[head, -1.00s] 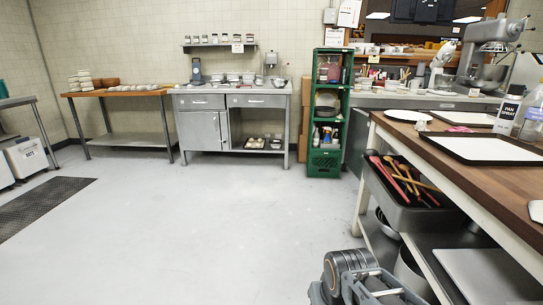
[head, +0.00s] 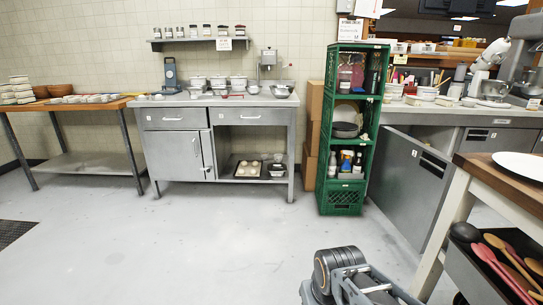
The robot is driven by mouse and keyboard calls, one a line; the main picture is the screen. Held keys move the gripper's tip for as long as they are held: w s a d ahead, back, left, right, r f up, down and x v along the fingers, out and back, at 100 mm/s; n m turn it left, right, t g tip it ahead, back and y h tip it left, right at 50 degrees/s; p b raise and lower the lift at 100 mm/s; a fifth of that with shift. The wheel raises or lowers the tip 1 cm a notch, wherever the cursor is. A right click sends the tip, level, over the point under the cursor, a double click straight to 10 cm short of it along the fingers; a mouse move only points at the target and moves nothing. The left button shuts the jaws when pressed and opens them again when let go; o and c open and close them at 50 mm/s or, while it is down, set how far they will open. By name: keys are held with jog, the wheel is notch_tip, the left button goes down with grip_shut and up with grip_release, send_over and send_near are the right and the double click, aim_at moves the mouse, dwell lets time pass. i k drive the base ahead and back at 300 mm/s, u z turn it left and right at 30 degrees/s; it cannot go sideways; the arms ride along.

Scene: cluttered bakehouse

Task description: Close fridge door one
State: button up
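A grey steel door (head: 408,185) stands swung open from the under-counter fridge unit along the right wall. It reaches out into the floor space, and a small white label sits near its top edge. A second front with a small label (head: 500,138) lies flat in the same unit to the right; I cannot read which number either label bears. The fridge interior is mostly hidden behind the open door. Part of my arm shows at the bottom centre, but my gripper's fingers are not visible.
A green crate shelf (head: 346,196) stands just left of the open door. A wood-topped worktable (head: 468,200) with a utensil tray (head: 480,270) stands close on the right. A steel cabinet (head: 172,155) is further left. The floor (head: 200,250) ahead is clear.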

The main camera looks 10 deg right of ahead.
aim_at(410, 181)
jog(key=i, duration=0.45)
jog(key=z, duration=0.8)
jog(key=i, duration=1.35)
jog(key=z, duration=0.05)
